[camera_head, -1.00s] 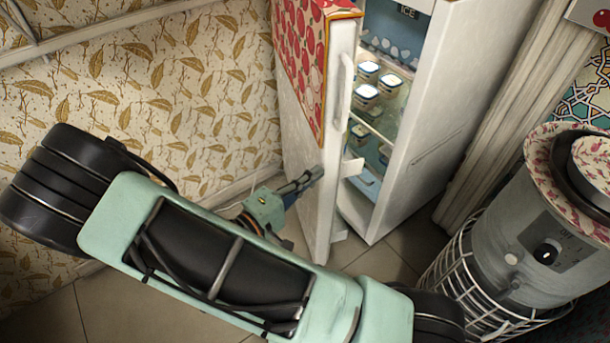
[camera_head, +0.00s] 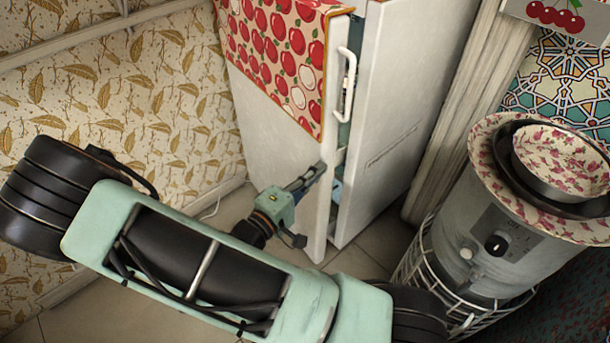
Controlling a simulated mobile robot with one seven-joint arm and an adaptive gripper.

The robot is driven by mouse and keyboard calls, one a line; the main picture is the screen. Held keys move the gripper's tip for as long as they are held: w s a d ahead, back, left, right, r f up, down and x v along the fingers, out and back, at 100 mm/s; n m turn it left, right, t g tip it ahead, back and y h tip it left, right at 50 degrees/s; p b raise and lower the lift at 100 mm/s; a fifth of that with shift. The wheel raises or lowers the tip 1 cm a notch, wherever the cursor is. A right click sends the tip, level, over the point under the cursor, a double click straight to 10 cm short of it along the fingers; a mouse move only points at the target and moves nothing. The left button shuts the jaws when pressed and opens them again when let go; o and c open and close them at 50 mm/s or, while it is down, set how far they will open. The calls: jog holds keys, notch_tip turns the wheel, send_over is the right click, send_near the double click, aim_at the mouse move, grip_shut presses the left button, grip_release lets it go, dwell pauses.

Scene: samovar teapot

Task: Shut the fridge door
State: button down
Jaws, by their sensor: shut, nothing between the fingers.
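The white fridge (camera_head: 405,120) stands at the top middle of the head view. Its door (camera_head: 250,125), partly covered by a red apple-print cloth (camera_head: 275,45), is ajar, with a narrow gap along its handle side. The white handle (camera_head: 347,85) is near that edge. My gripper (camera_head: 314,174) is shut and empty, with its fingers at the outer face of the door, low and close to the handle edge. I cannot tell for sure whether they touch it. Only a sliver of the fridge's inside shows; my arm hides part of the floor below the door.
A metal samovar-like urn (camera_head: 490,235) with a flowered bowl (camera_head: 560,160) on top stands at the right, in a wire frame. The leaf-patterned wall (camera_head: 190,95) is at the left. A little tiled floor (camera_head: 375,245) is clear in front of the fridge.

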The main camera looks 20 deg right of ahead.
jog(key=w+d, duration=0.2)
jog(key=d, duration=0.5)
jog(key=shift+d+r, duration=0.2)
jog(key=shift+a, duration=0.1)
dwell(0.3)
